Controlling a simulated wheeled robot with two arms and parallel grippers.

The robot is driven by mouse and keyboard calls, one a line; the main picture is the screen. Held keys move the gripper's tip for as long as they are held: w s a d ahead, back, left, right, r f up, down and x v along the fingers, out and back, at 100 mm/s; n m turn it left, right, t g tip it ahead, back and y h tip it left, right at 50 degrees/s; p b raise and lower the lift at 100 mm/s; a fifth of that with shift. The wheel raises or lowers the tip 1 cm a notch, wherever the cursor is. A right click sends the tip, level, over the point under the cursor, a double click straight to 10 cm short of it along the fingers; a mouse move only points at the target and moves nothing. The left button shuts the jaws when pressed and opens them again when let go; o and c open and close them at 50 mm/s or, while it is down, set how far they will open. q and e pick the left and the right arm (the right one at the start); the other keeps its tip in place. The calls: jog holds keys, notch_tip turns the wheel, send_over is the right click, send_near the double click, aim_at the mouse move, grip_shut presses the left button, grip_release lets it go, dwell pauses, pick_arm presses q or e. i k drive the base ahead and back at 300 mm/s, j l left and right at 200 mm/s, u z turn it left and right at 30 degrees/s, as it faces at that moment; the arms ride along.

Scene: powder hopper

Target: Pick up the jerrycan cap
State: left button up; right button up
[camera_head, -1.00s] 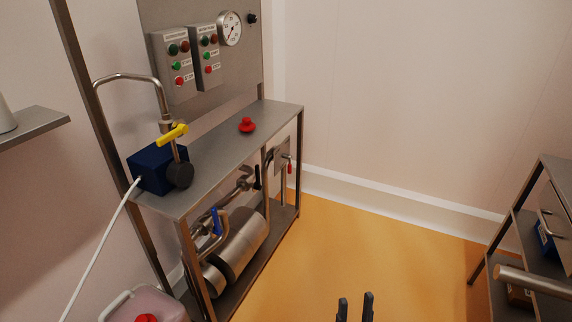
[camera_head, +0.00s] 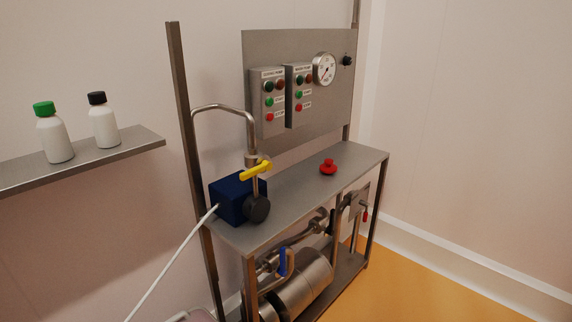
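No cap shows on this sliver; the rest of the jerrycan is out of frame. A small red knob-shaped piece (camera_head: 328,168) sits on the bench top; I cannot tell whether it is a cap or a fixed knob. Neither of my grippers is in view.
The steel bench (camera_head: 300,190) carries a blue box (camera_head: 236,200) with a yellow-handled valve (camera_head: 256,170) and a bent pipe. Motor and piping fill its lower level. A wall shelf (camera_head: 90,160) at left holds two white bottles (camera_head: 56,138). Orange floor (camera_head: 440,290) is clear at right.

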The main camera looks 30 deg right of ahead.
aim_at(328, 167)
jog(key=i+l+u, duration=0.1)
jog(key=l+u, duration=0.4)
jog(key=l, duration=0.55)
jog(key=k+l+u, duration=0.1)
jog(key=l+u, duration=0.4)
jog(key=l, duration=0.5)
